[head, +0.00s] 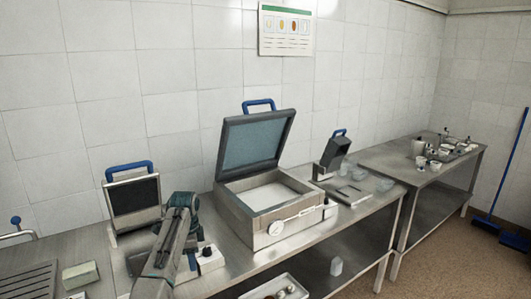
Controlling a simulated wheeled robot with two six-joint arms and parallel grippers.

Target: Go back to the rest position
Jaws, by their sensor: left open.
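My left arm rises from the bottom edge in the head view, over the near part of the steel bench. My left gripper (184,203), dark with teal parts, is at its upper end, in front of the wall and left of the open-lidded box. It is open, and I see nothing held in it. The fingertips are small and hard to make out. My right gripper is not in view.
A steel box (275,235) with its lid raised stands right of my arm. A panel with a blue handle (133,200) stands left. A small white box (208,262) with a black knob is close by. A side table (400,165) with small vessels stands far right.

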